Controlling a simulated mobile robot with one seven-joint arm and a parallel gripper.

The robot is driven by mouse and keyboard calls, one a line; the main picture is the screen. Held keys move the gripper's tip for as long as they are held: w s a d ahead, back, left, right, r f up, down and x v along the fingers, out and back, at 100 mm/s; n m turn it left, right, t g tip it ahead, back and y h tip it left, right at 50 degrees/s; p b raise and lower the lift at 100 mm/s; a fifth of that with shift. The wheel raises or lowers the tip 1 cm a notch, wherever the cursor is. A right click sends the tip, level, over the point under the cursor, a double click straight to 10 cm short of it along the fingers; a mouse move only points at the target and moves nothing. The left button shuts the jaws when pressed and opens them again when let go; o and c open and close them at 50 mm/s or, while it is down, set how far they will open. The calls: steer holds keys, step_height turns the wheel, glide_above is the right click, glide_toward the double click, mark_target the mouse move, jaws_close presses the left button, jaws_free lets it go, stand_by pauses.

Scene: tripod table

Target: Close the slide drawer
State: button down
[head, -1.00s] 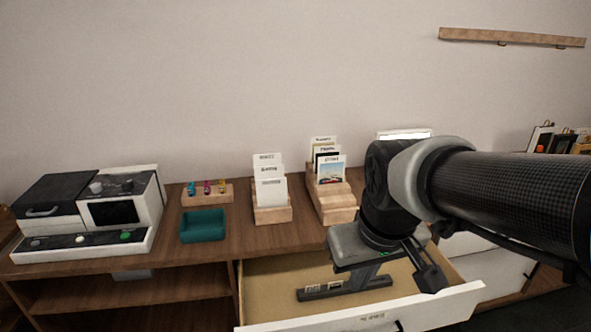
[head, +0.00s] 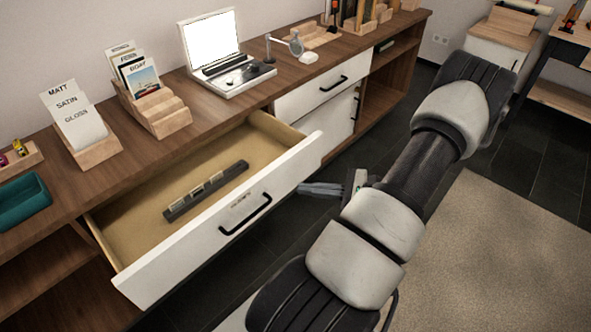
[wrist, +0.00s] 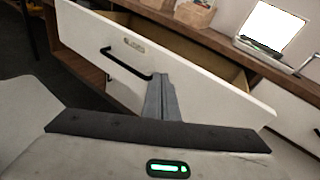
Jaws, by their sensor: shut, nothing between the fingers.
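The slide drawer (head: 225,225) is pulled well out of the wooden cabinet, with a white front and a black bar handle (head: 245,214). Inside it lies a dark strip holder (head: 207,190) with a few slides. My gripper (head: 310,188) is in front of the drawer front, right of the handle; whether it touches the front cannot be told. In the wrist view the gripper fingers (wrist: 162,97) are together and empty, pointing at the white front beside the handle (wrist: 127,64).
The cabinet top holds card racks (head: 152,105), a teal tray (head: 22,201) and a laptop-like device (head: 217,55) with a lit screen. A shut white drawer (head: 322,85) is to the right. Dark floor and a beige rug (head: 490,250) lie in front.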

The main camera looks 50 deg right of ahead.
mark_target(294, 166)
steer(key=s+d+f+m+t+h, duration=0.4)
steer(key=s+d+f+m+h, duration=0.1)
steer(key=d+m+h, duration=0.2)
steer(key=w+b, duration=0.2)
steer(key=w, duration=1.1)
steer(key=shift+w+a+r+b, duration=0.1)
steer(key=shift+w+r+b, duration=0.05)
steer(key=shift+w+b, duration=0.25)
